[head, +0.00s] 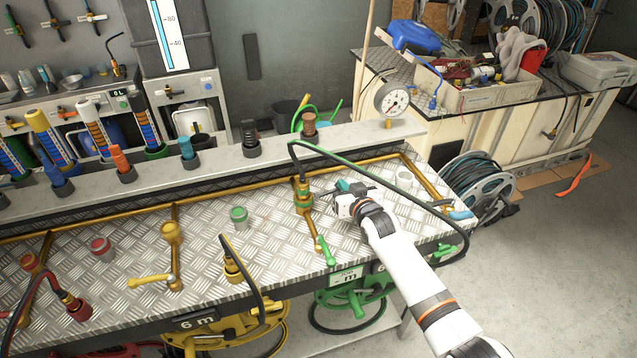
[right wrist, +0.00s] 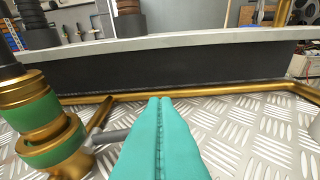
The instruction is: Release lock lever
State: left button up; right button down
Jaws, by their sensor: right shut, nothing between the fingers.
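A brass hose coupling (head: 303,197) with green bands stands upright on the metal-plate bench, with a dark green hose on top. It also shows at the left of the right wrist view (right wrist: 45,115). A grey rod, perhaps the lock lever (right wrist: 112,134), sticks out from its side, and its far end is hidden behind my fingers. A green-handled valve lever (head: 325,250) lies below the coupling. My right gripper (head: 344,186), with teal fingers (right wrist: 160,110), is shut and empty just right of the coupling. I cannot tell whether it touches the rod. My left gripper is out of view.
A brass pipe (head: 130,216) runs along the back of the bench below a grey ledge (head: 230,160). A yellow valve handle (head: 150,281) and a green cap (head: 239,217) are to the left. A gauge (head: 392,99) stands behind.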

jog(key=shift+d+f, duration=0.1)
jog(key=shift+f, duration=0.2)
jog(key=shift+d+f+b, duration=0.1)
jog(key=shift+f+b, duration=0.1)
jog(key=shift+b, duration=0.1)
jog(key=shift+f, duration=0.1)
dwell(0.4)
